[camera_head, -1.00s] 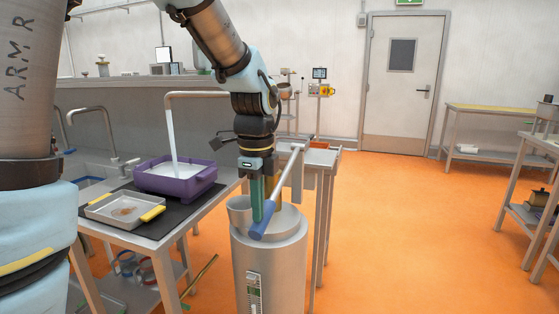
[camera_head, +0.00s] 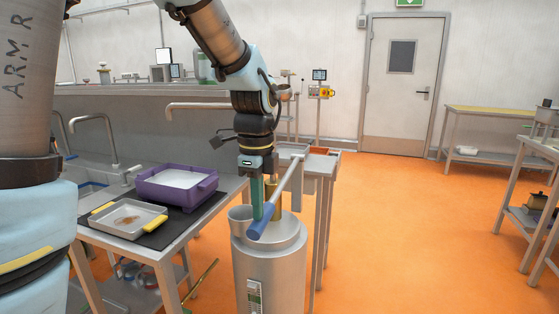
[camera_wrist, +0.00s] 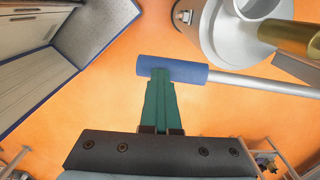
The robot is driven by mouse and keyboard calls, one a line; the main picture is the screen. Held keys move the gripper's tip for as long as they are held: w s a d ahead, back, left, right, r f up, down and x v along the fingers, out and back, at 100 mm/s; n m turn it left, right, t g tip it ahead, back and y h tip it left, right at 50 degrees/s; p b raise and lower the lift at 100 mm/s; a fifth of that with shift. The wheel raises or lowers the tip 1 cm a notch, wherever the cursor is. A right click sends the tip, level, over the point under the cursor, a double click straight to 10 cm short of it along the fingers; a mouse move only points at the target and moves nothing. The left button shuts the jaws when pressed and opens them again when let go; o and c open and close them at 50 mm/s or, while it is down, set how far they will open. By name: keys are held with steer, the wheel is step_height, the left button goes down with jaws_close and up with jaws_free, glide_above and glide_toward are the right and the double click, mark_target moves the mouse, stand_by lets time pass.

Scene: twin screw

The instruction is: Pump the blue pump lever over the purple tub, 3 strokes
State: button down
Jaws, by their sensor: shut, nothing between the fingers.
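The blue pump lever handle (camera_head: 259,228) is the end of a slanting grey bar above a grey metal drum (camera_head: 272,270). My gripper (camera_head: 257,216) points down with its teal fingers shut, their tips at the blue handle. In the wrist view the handle (camera_wrist: 190,71) lies across the tips of my gripper (camera_wrist: 158,72); the fingers do not clasp it. I cannot tell whether they touch it. The purple tub (camera_head: 180,201) stands on a dark mat at left, with whitish contents. A grey spout (camera_head: 200,106) reaches over it, with no stream showing.
A metal tray (camera_head: 110,224) with yellow grips stands beside the tub on the bench. A metal cup (camera_head: 240,220) and a brass cylinder (camera_head: 275,203) are close beside my fingers at the drum top. A side table (camera_head: 310,168) stands behind. Orange floor at right is open.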

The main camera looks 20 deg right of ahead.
step_height(320, 180, up, 10)
steer(key=p, duration=0.7)
steer(key=shift+p, duration=0.3)
steer(key=shift+r, duration=0.15)
stand_by(0.3)
step_height(320, 180, up, 5)
steer(key=shift+f, duration=0.1)
stand_by(0.4)
